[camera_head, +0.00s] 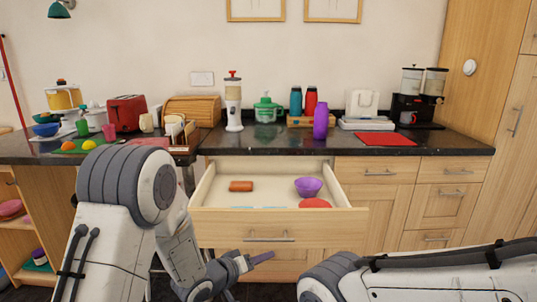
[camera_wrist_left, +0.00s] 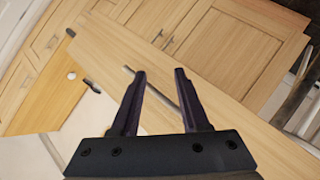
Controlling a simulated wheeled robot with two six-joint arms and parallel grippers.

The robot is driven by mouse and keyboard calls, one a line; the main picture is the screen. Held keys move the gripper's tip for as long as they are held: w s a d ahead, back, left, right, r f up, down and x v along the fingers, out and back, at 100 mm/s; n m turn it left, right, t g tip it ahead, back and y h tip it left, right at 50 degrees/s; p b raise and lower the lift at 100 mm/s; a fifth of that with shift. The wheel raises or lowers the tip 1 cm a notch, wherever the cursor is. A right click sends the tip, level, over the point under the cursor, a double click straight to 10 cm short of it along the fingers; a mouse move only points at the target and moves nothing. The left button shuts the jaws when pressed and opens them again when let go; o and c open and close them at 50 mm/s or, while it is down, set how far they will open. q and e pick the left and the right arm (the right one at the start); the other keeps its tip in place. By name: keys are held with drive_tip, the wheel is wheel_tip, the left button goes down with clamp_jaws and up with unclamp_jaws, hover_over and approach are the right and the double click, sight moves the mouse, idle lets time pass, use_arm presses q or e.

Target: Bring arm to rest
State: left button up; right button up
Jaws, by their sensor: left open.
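My left arm comes in from the left in the head view, bent at a large grey joint. Its gripper (camera_head: 262,258) is in front of the open drawer (camera_head: 352,224), low and near the bar handle (camera_head: 269,237). In the left wrist view the two dark fingers (camera_wrist_left: 160,73) are apart with nothing held between them. Wooden cabinet fronts show beyond them. My right arm lies across the bottom right of the head view, and its gripper is out of view.
The drawer holds a brown block (camera_head: 241,186), a purple bowl (camera_head: 308,187) and a red item (camera_head: 315,203). The dark counter (camera_head: 345,148) behind carries a purple bottle (camera_head: 320,121), a coffee machine (camera_head: 412,110) and a red toaster (camera_head: 127,112). Closed cabinets stand at right.

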use_arm(q)
drive_tip(key=s+a+r+m+g+y, duration=0.1)
drive_tip(key=s+r+m+g+y, duration=0.15)
drive_tip(key=s, duration=0.85)
drive_tip(key=s+r+m+g+y, duration=0.2)
drive_tip(key=s+m+g, duration=0.15)
drive_tip(key=s, duration=0.75)
drive_tip(key=s+a+r+m+g+y, duration=0.1)
drive_tip(key=s+r+m+g+y, duration=0.2)
drive_tip(key=s, duration=0.8)
wheel_tip(320, 180, up, 17)
drive_tip(key=g+p, duration=0.1)
drive_tip(key=p, duration=1.7)
drive_tip(key=shift+s+a, duration=0.2)
drive_tip(key=shift+s, duration=0.15)
